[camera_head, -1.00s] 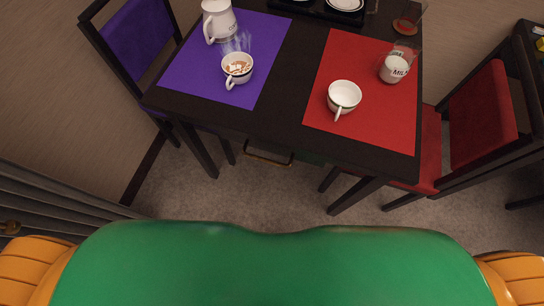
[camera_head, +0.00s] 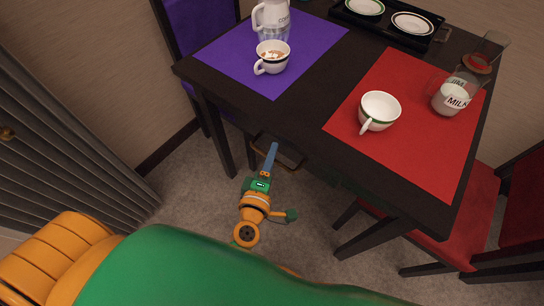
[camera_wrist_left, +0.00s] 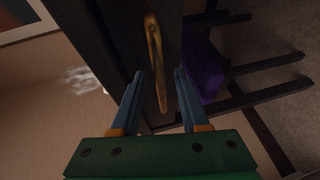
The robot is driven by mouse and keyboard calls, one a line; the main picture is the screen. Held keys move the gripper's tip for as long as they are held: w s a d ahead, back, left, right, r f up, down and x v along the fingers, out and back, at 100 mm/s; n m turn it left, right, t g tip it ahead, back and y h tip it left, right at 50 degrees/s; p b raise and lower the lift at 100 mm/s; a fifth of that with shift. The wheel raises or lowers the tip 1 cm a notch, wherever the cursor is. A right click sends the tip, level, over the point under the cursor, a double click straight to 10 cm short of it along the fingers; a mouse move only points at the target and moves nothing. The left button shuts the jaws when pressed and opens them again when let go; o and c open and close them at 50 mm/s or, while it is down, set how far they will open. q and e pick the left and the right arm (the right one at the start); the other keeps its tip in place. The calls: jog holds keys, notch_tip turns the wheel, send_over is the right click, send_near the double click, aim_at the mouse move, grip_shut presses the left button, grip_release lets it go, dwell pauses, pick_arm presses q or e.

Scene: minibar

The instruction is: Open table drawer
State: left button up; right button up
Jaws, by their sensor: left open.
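The dark table (camera_head: 320,75) has a brass drawer handle (camera_head: 292,160) low under its near edge, partly hidden by my left gripper (camera_head: 272,147). The gripper reaches up to the handle from below in the head view. In the left wrist view, the left gripper (camera_wrist_left: 158,73) is open, with its two blue fingers on either side of the brass handle (camera_wrist_left: 154,50). The handle runs lengthwise between the fingers, and I see no clear grip on it. The drawer front is dark, and I cannot tell whether it is flush. My right gripper is not in view.
A purple mat (camera_head: 235,55) holds a steaming cup (camera_head: 272,60) and a white jug (camera_head: 272,14). A red mat (camera_head: 420,140) holds an empty cup (camera_head: 378,112) and a milk jug (camera_head: 450,98). A red chair (camera_head: 470,220) stands at right. Carpet is clear below the handle.

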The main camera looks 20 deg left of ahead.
pick_arm(q)
grip_shut()
dwell(1.4)
